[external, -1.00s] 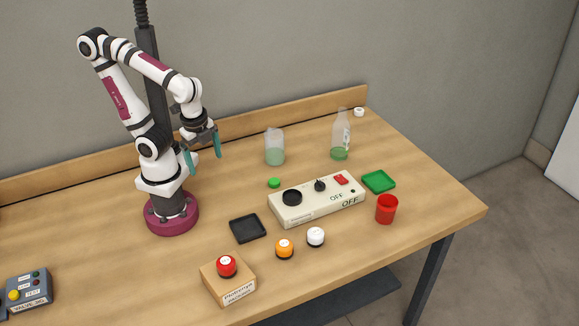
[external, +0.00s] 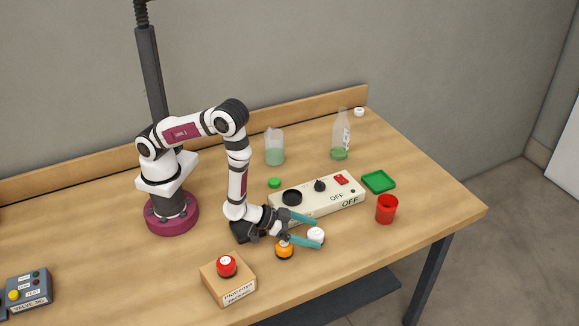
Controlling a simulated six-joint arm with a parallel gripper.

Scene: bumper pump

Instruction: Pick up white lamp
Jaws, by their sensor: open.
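The white lamp (external: 316,235) is a small round white-topped piece on a dark base, standing on the table in front of the control box. My gripper (external: 311,233) is low over the table and reaches in from the left. Its two teal fingers are spread, one behind the lamp and one in front of it. The lamp shows between the fingertips; whether either finger touches it I cannot tell. The orange lamp (external: 285,250) stands just left of it, partly covered by the near finger.
The control box (external: 350,199) with a knob and red switch is behind the lamp. A red cup (external: 386,209) and green tray (external: 379,181) are to the right. A red button on a wooden box (external: 229,288) is front left. A beaker (external: 275,148) and bottle (external: 341,138) stand behind.

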